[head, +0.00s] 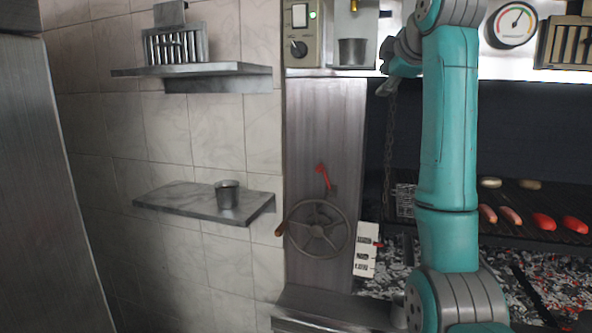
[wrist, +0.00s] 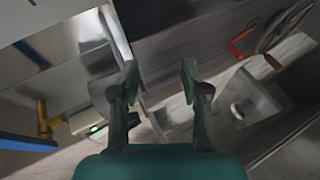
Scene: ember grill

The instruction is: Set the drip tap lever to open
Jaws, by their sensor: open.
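A brass-yellow tap (head: 354,5) shows at the top edge of the head view, above a metal cup (head: 352,51); its upper part is cut off. In the wrist view a yellow tap pipe (wrist: 44,118) is at the left, with a blue bar (wrist: 25,142) beside it that may be its lever. I cannot tell the lever's setting. My gripper (wrist: 159,76) is open, with nothing visible between its fingers. The tap lies left of the fingers in the wrist view, apart from them.
A switch box (head: 301,32) with a green light is left of the tap. Below are a red lever (head: 322,176), a handwheel (head: 318,229) and a shelf (head: 180,203) with a cup (head: 228,195). The grill (head: 530,237) holds sausages at right.

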